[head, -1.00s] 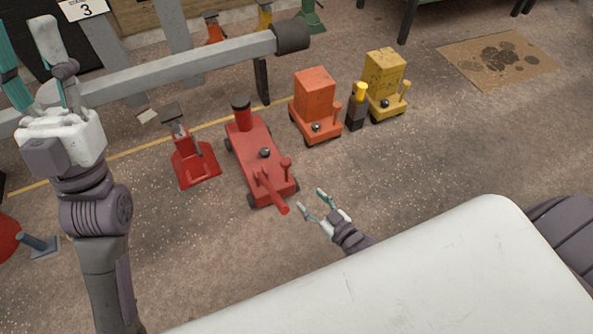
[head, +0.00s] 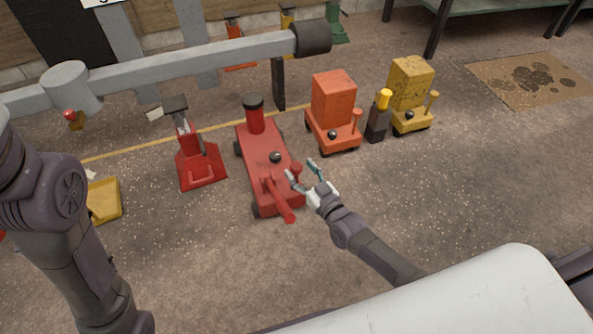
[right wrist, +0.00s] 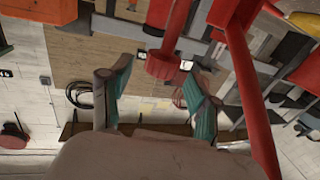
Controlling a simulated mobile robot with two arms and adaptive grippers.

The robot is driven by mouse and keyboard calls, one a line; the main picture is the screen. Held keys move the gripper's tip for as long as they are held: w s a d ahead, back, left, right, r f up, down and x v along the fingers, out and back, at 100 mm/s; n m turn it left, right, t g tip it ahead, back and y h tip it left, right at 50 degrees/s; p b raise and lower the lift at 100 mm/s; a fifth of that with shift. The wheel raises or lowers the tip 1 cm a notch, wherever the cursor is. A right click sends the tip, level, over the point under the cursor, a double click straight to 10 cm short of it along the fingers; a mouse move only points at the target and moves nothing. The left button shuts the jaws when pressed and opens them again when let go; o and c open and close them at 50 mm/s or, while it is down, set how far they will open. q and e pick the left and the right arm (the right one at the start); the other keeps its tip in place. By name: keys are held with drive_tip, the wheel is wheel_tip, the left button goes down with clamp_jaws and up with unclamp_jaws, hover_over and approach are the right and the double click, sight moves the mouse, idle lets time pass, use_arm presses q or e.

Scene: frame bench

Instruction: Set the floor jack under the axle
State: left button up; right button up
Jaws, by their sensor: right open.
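The red floor jack (head: 262,150) stands on the floor on small wheels, with a black-topped post at its far end. A red handle (head: 278,200) and a short knobbed post (head: 296,169) are at its near end. The grey axle beam (head: 190,63) runs across behind the jack, ending in a dark hub (head: 313,37). My right gripper (head: 301,170) is open at the knobbed post, fingers apart. In the right wrist view the red knob (right wrist: 163,67) appears between or just beyond the open fingertips (right wrist: 158,78); contact is unclear. My left gripper is out of view.
A red jack stand (head: 198,160) stands left of the jack. An orange wheeled unit (head: 333,105), a dark post with a yellow top (head: 379,115) and a yellow wheeled unit (head: 410,90) stand to the right. A yellow tray (head: 104,200) lies left.

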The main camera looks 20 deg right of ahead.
drive_tip(key=shift+b+x, duration=0.35)
drive_tip(key=shift+x, duration=0.95)
clamp_jaws()
